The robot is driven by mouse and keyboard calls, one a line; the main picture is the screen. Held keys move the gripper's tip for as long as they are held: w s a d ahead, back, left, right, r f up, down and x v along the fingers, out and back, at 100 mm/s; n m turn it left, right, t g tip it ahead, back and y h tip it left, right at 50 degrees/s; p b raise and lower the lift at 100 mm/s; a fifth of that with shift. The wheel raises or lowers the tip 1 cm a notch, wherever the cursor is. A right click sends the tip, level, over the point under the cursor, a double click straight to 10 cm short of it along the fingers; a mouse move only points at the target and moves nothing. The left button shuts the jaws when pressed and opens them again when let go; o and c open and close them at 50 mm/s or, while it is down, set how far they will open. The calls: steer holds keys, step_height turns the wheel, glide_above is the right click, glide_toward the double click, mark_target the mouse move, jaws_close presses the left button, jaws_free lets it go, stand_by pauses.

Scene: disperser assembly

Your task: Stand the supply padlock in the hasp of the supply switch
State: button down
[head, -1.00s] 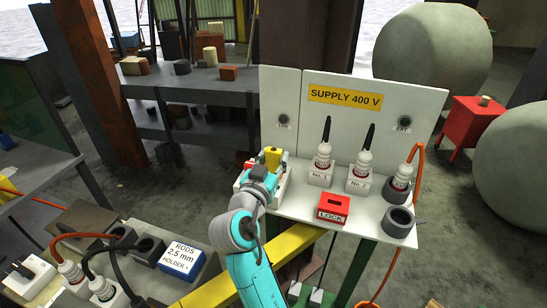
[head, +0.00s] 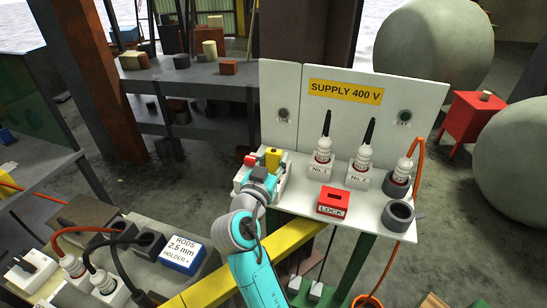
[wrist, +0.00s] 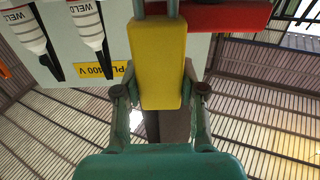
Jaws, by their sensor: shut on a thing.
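The yellow supply padlock (head: 273,158) is upright at the left end of the white shelf under the SUPPLY 400 V sign. My gripper (head: 266,174) is shut on its body. In the wrist view, my gripper (wrist: 160,92) has a finger on each side of the yellow padlock (wrist: 158,55), and its grey shackle runs out at the top edge. A red part (head: 250,160) of what looks like the supply switch is just left of the padlock; red also shows behind the shackle in the wrist view (wrist: 225,14). The hasp is not clear, and I cannot tell whether the shackle is in it.
White plugs No. 1 (head: 320,158) and No. 2 (head: 362,164) stand right of my gripper. A red LOCK box (head: 332,201) and a grey ring (head: 398,213) are on the shelf (head: 300,200). A yellow beam (head: 215,285) runs below my arm.

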steer(key=shift+f, duration=0.9)
steer(key=c, duration=0.6)
jaws_free()
steer(key=v, duration=1.2)
